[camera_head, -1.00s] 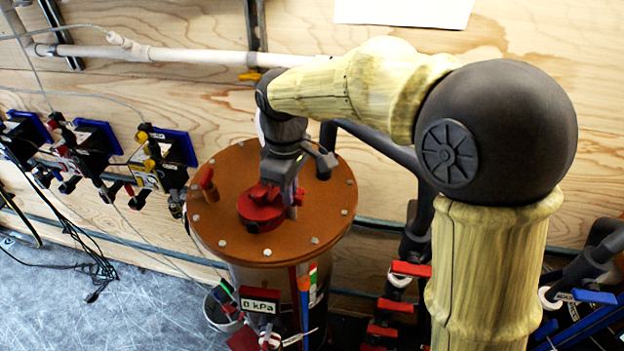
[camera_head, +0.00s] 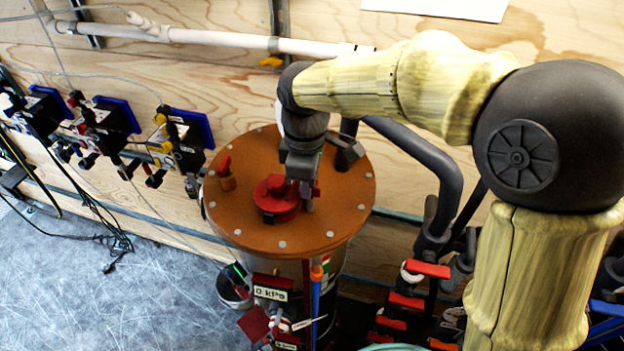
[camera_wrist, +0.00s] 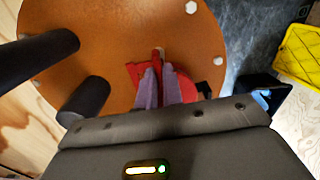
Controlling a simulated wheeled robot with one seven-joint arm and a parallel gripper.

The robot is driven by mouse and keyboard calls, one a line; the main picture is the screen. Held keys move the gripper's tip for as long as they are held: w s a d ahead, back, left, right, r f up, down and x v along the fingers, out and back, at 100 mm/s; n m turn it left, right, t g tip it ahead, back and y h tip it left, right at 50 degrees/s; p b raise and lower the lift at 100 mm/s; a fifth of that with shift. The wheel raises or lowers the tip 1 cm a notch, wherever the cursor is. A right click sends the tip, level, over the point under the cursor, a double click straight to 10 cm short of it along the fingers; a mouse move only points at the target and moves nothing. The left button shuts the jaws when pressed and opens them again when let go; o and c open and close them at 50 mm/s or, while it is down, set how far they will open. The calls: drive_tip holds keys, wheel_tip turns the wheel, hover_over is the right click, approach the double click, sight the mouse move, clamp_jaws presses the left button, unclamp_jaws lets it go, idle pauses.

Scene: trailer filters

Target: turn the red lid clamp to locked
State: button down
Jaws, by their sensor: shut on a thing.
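The red lid clamp (camera_head: 275,196) sits on top of the round orange-brown lid (camera_head: 330,233) of a filter vessel. My gripper (camera_head: 304,196) reaches down from above at the clamp's right side in the head view. In the wrist view, the two grey-purple fingers of my gripper (camera_wrist: 160,88) are closed around a raised red part of the clamp (camera_wrist: 135,74). The red shows between and on both sides of the fingers. The fingers hide part of the clamp, and I cannot read any lock marking.
A small red-topped fitting (camera_head: 226,178) stands on the lid's left. Dark pipes (camera_head: 425,160) rise behind the lid at right. A 0 kPa gauge (camera_head: 270,294) hangs in front. Valves with red handles (camera_head: 428,270) stand at lower right. The grey floor (camera_head: 160,295) at left is mostly clear.

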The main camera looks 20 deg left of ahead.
drive_tip(key=shift+r, duration=0.15)
drive_tip(key=c, duration=1.5)
unclamp_jaws()
drive_tip(key=shift+c, duration=0.2)
wheel_tip(320, 180, up, 17)
drive_tip(key=b, duration=0.1)
drive_tip(key=shift+r, duration=0.15)
drive_tip(key=shift+w+d, duration=0.1)
